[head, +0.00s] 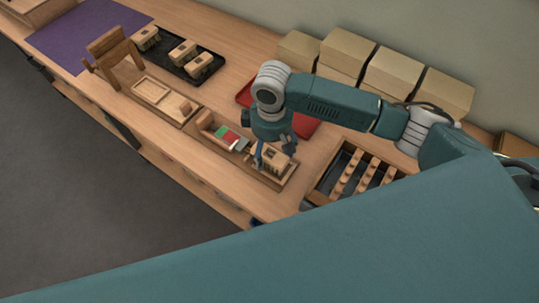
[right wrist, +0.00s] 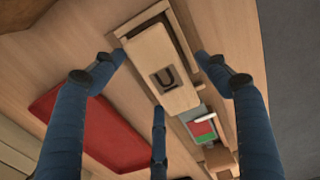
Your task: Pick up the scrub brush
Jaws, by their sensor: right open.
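A scrub brush, seen as a pale wooden block (head: 275,158), sits at the right end of a long wooden tray (head: 284,181) on the bench. In the right wrist view, the block (right wrist: 162,70) shows a dark U-shaped mark on its top. My right gripper (head: 264,153) is over that end of the tray, pointing down. In the right wrist view, the gripper (right wrist: 160,62) has its blue fingers spread open around the block, with gaps at the sides. The bristles are hidden. My left gripper is not in view.
Red, green and grey pieces (head: 226,134) lie in the same tray. A red tray (head: 303,128) is behind my arm. A dark bin with wooden strips (head: 349,171) stands to the right. Cardboard boxes (head: 345,54) line the wall. A black tray (head: 176,62) with several similar brushes stands left.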

